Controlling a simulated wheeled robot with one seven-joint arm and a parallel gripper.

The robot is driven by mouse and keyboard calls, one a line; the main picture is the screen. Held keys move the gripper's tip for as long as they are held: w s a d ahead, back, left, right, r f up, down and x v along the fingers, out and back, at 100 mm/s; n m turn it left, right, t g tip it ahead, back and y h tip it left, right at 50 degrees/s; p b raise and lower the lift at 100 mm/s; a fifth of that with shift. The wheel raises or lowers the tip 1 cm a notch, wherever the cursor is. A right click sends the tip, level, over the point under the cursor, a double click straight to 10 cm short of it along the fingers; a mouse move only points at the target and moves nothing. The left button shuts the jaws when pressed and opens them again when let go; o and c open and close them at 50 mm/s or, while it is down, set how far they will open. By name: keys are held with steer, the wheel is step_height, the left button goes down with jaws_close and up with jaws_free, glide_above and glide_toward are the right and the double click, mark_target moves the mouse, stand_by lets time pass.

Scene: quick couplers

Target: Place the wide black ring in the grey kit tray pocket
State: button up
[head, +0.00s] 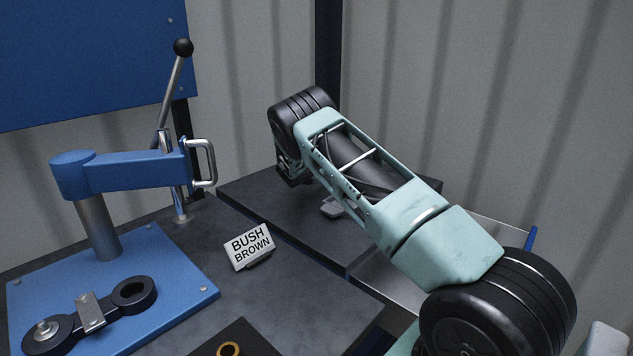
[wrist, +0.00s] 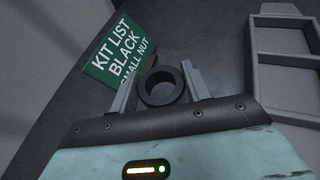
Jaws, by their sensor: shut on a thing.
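A wide black ring (wrist: 162,103) sits between the two fingers of my gripper (wrist: 156,78) in the wrist view. The gripper is shut on it, with one grey finger on each side. The ring's round hole faces the camera. The grey kit tray (wrist: 285,56) lies to the right of the ring in the wrist view, apart from it. Its walls form several pockets, and part of it is cut off by the picture edge. In the head view my arm hides the gripper's fingers, the ring and most of the tray.
A green kit list sign (wrist: 118,52) stands just left of the ring. In the head view, a blue press (head: 120,172) with a lever stands at left. A linkage (head: 92,312) lies on its base, beside a "BUSH BROWN" sign (head: 249,246) and a brass ring (head: 228,349).

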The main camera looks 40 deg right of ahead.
mark_target(315, 188)
steer(key=shift+f+p, duration=0.3)
steer(key=shift+f, duration=1.85)
steer(key=shift+f, duration=0.2)
steer(key=o, duration=1.1)
steer(key=shift+r, duration=0.1)
steer(key=shift+r, duration=0.25)
steer(key=b+v, duration=0.2)
steer(key=v, duration=1)
steer(key=shift+s+f, duration=0.15)
steer(key=shift+f, duration=0.05)
